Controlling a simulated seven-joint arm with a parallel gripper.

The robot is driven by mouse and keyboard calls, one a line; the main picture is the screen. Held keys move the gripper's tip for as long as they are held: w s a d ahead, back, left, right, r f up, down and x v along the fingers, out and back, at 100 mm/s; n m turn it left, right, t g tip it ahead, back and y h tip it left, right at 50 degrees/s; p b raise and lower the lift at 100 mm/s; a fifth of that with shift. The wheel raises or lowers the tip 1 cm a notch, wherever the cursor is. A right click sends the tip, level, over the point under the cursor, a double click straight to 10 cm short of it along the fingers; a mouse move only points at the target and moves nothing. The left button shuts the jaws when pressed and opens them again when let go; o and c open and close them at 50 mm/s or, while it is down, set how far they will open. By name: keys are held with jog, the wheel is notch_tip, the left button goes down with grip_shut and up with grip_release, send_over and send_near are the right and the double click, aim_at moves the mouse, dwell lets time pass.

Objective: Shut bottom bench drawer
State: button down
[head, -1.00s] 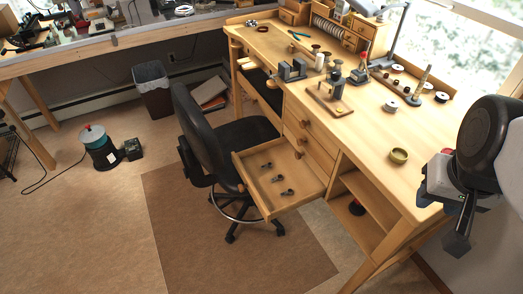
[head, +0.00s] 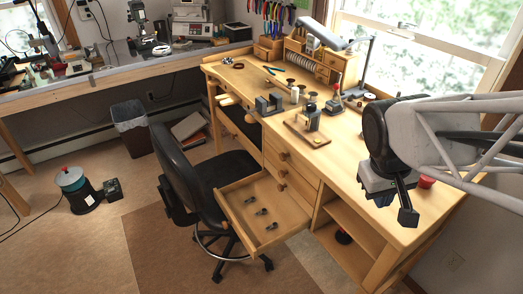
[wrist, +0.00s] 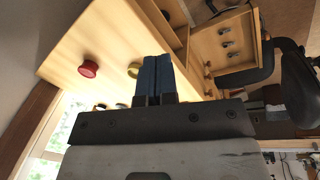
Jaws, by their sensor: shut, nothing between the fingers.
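The bottom bench drawer (head: 282,217) is pulled far out from the wooden workbench (head: 350,180), beside the office chair. Several small dark metal pieces lie in it. It also shows at the upper right of the wrist view (wrist: 208,42). My gripper (head: 375,197) is in the air over the right part of the bench, to the right of the drawer and apart from it. Its blue fingers (wrist: 158,68) are together and empty in the wrist view. The drawers above it, with round knobs, look shut.
The black office chair (head: 173,180) stands close against the drawer's left side. Open shelves (head: 350,222) are right of the drawer. A red round item (wrist: 88,69) lies on the benchtop near my gripper. The floor in front of the drawer is clear.

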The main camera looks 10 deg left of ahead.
jog(key=w+a+f+n+h, duration=0.2)
jog(key=w+a+f+n, duration=0.5)
jog(key=a, duration=0.4)
jog(key=n+t+h, duration=0.3)
jog(key=n, duration=0.7)
send_over(236, 226)
jog(key=s, duration=0.4)
notch_tip(236, 226, down, 19)
jog(key=s+a+f+n+t, duration=0.2)
jog(key=s+a+f+n, duration=0.3)
jog(key=a+f, duration=0.5)
jog(key=shift+s+a+f+n+t, duration=0.15)
jog(key=shift+s+f+n+t, duration=0.15)
jog(key=shift+n, duration=0.1)
jog(key=shift+w+d+r+x, duration=0.25)
jog(key=shift+r+x, duration=0.1)
jog(key=shift+x, duration=1.8)
jog(key=shift+w+d+r+x, duration=0.25)
jog(key=shift+r+x, duration=0.15)
jog(key=shift+x, duration=1.75)
jog(key=shift+w+d+r+x, duration=0.15)
jog(key=shift+d+r+x, duration=0.15)
jog(key=shift+x, duration=1.8)
